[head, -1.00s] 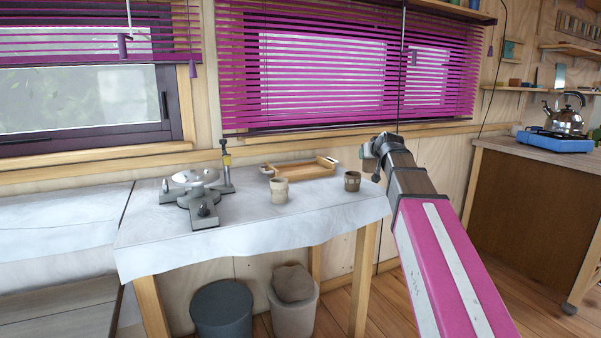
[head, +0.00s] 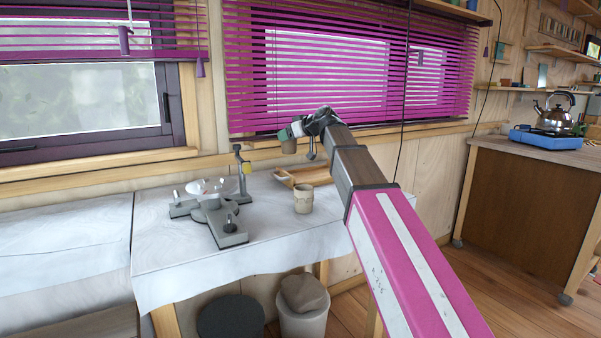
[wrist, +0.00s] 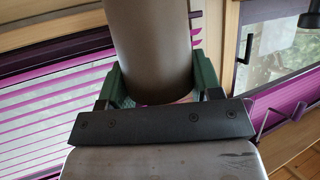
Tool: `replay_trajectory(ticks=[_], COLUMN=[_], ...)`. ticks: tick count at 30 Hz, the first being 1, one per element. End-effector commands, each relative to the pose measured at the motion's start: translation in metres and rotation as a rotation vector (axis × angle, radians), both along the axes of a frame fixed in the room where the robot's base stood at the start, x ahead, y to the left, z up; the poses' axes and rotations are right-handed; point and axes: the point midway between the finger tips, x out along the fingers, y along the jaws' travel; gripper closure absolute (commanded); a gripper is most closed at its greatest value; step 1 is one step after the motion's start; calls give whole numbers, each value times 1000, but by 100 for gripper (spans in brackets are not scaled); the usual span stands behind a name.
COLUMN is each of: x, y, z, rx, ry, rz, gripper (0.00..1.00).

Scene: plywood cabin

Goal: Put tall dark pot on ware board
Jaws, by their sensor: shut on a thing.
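The tall dark pot (head: 288,145) is brown and hangs above the back of the table. My gripper (head: 296,130) is shut on it. In the wrist view the pot (wrist: 150,45) is a large grey-brown cylinder between the green fingers of my gripper (wrist: 155,75). The ware board (head: 282,177) looks to be the light wooden board with a raised edge at the back of the table. It lies below the pot and to the right, and my arm hides its right end.
A paler beige pot (head: 303,200) stands just in front of the board. A grey three-legged device (head: 215,215) with a pale dish stands to the left on the white-covered table (head: 175,265). The window blind (head: 330,75) hangs behind the held pot. Buckets stand below the table.

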Motion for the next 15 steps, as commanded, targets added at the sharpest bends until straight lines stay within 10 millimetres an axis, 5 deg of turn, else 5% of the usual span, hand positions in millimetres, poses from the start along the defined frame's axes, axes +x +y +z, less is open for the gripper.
replay_trajectory(ticks=[15], x=[64], y=[-70], z=[-56], rx=[0], ry=[3], rz=[-4], gripper=[73])
